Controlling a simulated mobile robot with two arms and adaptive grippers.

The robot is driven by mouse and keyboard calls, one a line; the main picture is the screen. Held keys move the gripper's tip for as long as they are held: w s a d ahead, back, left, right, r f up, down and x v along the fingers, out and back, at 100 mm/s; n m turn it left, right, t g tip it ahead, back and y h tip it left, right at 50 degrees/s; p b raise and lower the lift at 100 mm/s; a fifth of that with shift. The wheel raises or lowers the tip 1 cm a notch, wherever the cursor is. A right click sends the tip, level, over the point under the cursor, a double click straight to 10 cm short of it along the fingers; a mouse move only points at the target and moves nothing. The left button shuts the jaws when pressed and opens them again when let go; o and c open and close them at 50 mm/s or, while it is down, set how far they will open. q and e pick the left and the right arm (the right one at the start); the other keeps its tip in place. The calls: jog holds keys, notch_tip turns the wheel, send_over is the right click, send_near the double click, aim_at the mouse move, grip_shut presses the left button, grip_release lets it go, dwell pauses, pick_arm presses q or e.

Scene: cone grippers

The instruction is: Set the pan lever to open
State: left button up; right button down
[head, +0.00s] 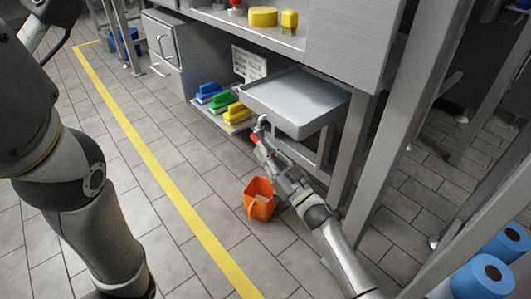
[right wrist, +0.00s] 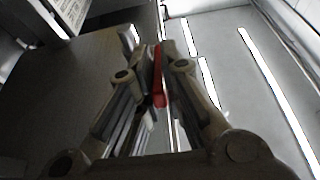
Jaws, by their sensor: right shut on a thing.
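The pan (head: 292,100) is a shallow grey metal tray on a metal stand, right of centre in the head view. A metal spout (head: 261,122) shows at its front edge. The red lever (head: 256,138) is by the spout. My right gripper (head: 265,146) reaches up to it from below right. In the right wrist view the red lever (right wrist: 158,78) lies between the fingers of my right gripper (right wrist: 150,60), which is shut on it. The fingers hide part of the lever. My left arm shows at the left, but its gripper is out of view.
An orange jug (head: 261,199) stands on the tiled floor below the pan. Coloured brushes (head: 220,101) lie on a low shelf left of the pan. A metal post (head: 350,150) stands just right of the pan. Blue rolls (head: 483,278) are at the lower right.

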jog(key=c, duration=1.6)
grip_release()
jog(key=shift+o, duration=0.2)
jog(key=v, duration=0.7)
jog(key=shift+s, duration=0.2)
jog(key=shift+d+f, duration=0.15)
jog(key=shift+c, duration=0.2)
